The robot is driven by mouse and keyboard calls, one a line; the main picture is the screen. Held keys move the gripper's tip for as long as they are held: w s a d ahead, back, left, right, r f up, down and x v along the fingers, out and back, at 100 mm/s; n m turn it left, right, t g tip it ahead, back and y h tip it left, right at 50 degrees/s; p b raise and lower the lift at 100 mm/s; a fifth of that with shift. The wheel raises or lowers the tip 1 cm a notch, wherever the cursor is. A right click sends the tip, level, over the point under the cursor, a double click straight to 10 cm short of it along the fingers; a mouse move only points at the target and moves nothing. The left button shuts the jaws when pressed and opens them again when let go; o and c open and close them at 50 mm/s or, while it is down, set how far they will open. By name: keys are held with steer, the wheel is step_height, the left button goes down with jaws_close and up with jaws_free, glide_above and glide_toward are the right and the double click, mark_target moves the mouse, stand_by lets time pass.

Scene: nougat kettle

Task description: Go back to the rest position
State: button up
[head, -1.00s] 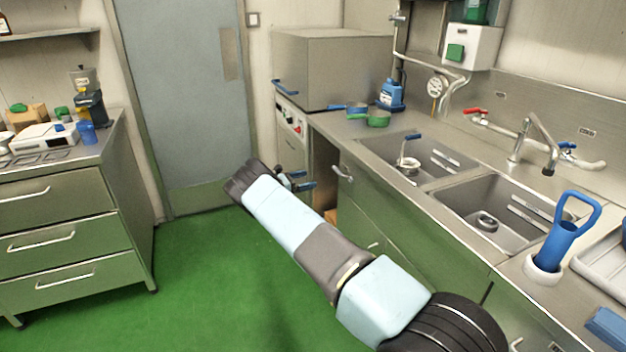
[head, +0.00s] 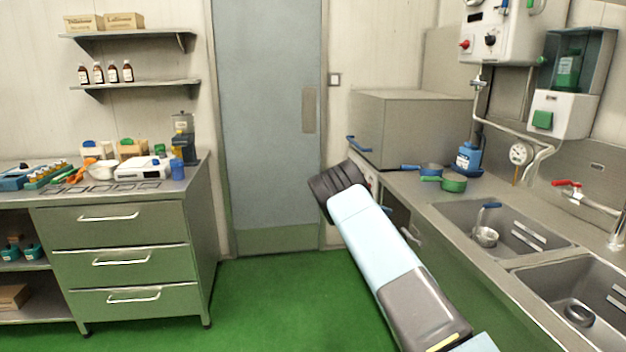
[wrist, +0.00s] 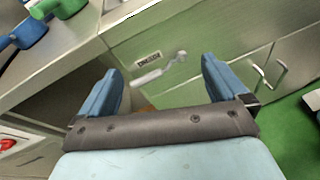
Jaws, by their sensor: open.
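My gripper (wrist: 165,92) shows in the wrist view with its two blue fingers spread apart and nothing between them. It faces the steel cabinet front under the sink counter, where a small labelled panel with a handle (wrist: 160,70) lies beyond the fingers. In the head view my arm reaches from the lower right up toward the counter's left end, and the gripper's fingers are hidden behind my wrist.
The steel counter (head: 405,190) with a blue pan (head: 430,170), a green pan (head: 453,183) and sinks (head: 500,228) runs along the right. A drawer cabinet (head: 125,235) stands at left. The green floor (head: 270,300) between is clear, before a grey door (head: 268,130).

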steer(key=s+d+r+m+y, duration=0.3)
steer(key=s+r+m+y, duration=0.65)
steer(key=s+r, duration=1.65)
steer(key=s+a+r+m+t+y, duration=0.1)
steer(key=s+a+m+t, duration=0.1)
steer(key=s, duration=0.9)
steer(key=s+a+r+m+t+y, duration=0.1)
steer(key=s+a+r+m+y, duration=0.1)
steer(key=s, duration=0.8)
steer(key=s+a+r+m+t+y, duration=0.1)
steer(key=s+a, duration=0.3)
steer(key=s, duration=0.7)
steer(key=shift+s+a+r+m+t+y, duration=0.2)
steer(key=shift+s+a+m+t+y, duration=0.1)
steer(key=shift+m+t+y, duration=0.4)
steer(key=shift+s+a+f, duration=0.1)
steer(key=shift+s+f, duration=0.1)
steer(key=shift+s, duration=0.1)
